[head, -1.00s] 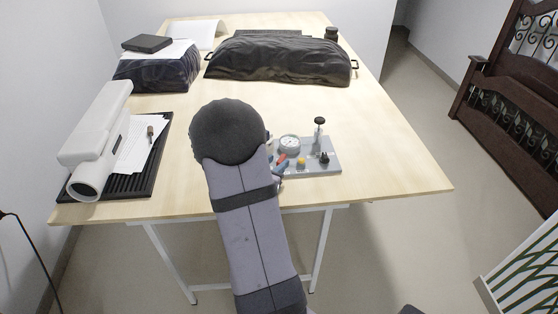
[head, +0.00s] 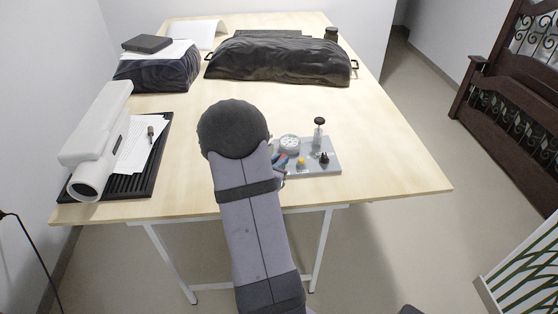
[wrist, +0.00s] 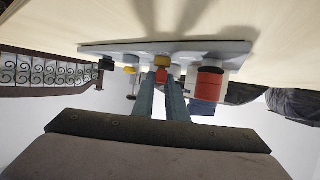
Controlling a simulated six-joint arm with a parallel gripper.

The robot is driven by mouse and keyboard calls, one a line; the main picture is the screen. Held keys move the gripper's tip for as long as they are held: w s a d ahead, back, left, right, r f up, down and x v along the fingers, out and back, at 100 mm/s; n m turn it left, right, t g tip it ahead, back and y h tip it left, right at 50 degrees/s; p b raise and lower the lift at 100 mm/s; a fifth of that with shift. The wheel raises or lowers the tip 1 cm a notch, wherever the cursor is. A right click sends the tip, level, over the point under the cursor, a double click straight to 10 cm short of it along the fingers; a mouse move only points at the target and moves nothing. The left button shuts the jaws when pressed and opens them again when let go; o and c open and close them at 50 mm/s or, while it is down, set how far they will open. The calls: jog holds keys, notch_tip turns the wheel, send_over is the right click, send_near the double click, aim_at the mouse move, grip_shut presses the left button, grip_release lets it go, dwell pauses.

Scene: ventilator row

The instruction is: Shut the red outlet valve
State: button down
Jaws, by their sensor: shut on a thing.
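A grey valve board (head: 325,170) lies near the front edge of the table. It carries a white round gauge (head: 290,143). The small red valve handle (wrist: 161,76) sits below a yellow-brass part, between the fingers of my gripper (wrist: 162,92) in the wrist view. My gripper is shut on this red handle. A larger red cylinder with a dark band (wrist: 208,85) stands just right of the fingers in the wrist view. In the head view my arm covers the board's left end, and only a little red and blue shows beside it.
The board also holds a yellow knob (head: 301,161), a black knob (head: 324,159) and a black-topped post (head: 319,122). A white device (head: 95,140) and papers (head: 138,150) lie at left. A dark covered bundle (head: 280,58) lies behind. The table's right side is clear.

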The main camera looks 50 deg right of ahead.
jog(key=shift+w+r+m+g+h+p, duration=0.15)
jog(key=shift+m+g+p, duration=0.4)
jog(key=shift+p, duration=0.15)
jog(key=shift+w+r+m+g+h+p, duration=0.1)
jog(key=shift+m+g+h+p, duration=0.05)
jog(key=shift+m+g+p, duration=0.45)
jog(key=shift+f+m+g+p, duration=0.2)
jog(key=shift+m+g+p, duration=0.05)
jog(key=shift+g+p, duration=0.2)
jog(key=c, duration=1.8)
grip_release()
jog(key=shift+o, duration=0.2)
jog(key=shift+s+f+t+b, duration=0.15)
jog(key=shift+t+b, duration=0.15)
jog(key=shift+b, duration=0.4)
